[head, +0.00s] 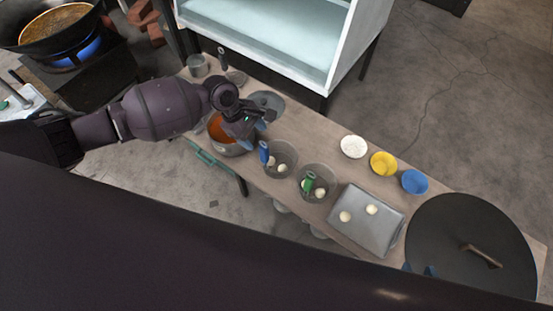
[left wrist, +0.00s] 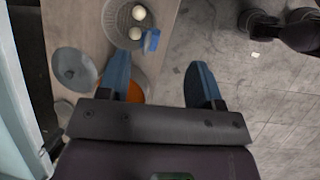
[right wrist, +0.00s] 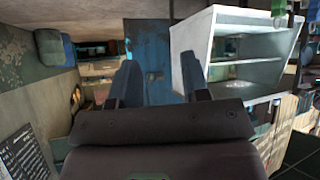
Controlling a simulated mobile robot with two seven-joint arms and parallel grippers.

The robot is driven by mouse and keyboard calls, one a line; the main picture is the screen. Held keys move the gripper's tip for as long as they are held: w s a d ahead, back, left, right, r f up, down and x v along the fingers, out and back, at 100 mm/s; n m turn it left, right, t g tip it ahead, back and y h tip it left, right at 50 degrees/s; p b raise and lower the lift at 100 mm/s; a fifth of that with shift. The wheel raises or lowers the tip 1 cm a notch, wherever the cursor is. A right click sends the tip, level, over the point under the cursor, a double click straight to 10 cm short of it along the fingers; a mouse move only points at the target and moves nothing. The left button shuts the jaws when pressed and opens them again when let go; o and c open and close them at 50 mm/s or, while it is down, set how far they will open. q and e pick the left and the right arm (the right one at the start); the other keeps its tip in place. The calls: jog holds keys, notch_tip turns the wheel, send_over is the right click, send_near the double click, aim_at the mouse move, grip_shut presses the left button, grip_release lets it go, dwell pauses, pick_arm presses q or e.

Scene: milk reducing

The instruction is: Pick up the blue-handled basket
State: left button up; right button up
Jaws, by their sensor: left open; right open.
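The blue-handled basket (head: 289,155) is a round grey mesh basket with a blue handle (head: 264,152) on its left side. It stands on the long table and holds pale balls. In the left wrist view, the basket (left wrist: 117,28) is at the top, with its blue handle (left wrist: 151,41) on the right. My left gripper (head: 257,130) is open and empty, above the table between the pot and this basket, apart from the handle. In the right wrist view, my right gripper (right wrist: 160,75) is open and empty; its fingertips show at the bottom right of the head view (head: 418,270).
A green-handled basket (head: 325,175) stands just right. A pot of orange liquid (head: 219,130) is under my left arm. A grey tray (head: 365,230), yellow bowl (head: 383,163), blue bowl (head: 414,182) and large dark lid (head: 450,240) lie further right. A white cabinet (head: 345,45) stands behind.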

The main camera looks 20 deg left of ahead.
aim_at(263, 147)
pick_arm(q)
jog(key=shift+n+g, duration=0.3)
jog(key=shift+n, duration=0.6)
jog(key=f, duration=0.1)
jog(key=w+f+b, duration=0.1)
jog(key=f, duration=0.1)
jog(key=f+b, duration=0.1)
jog(key=shift+w+d+f, duration=0.3)
jog(key=shift+w+f, duration=0.05)
jog(key=shift+w, duration=0.05)
jog(key=f+b, duration=0.1)
jog(key=f, duration=0.1)
jog(key=f+b, duration=0.1)
jog(key=f, duration=0.1)
jog(key=shift+d+f, duration=0.1)
jog(key=shift+d, duration=0.3)
jog(key=shift+d+f, duration=0.2)
jog(key=shift+f, duration=0.1)
jog(key=shift+w+y, duration=0.1)
jog(key=shift+y, duration=0.2)
jog(key=shift+r, duration=0.15)
jog(key=c, duration=1)
pick_arm(e)
jog(key=shift+g, duration=0.4)
jog(key=f, duration=0.2)
jog(key=s+f, duration=0.1)
jog(key=f, duration=0.1)
jog(key=shift+d+f, duration=0.2)
jog(key=shift+f, duration=0.05)
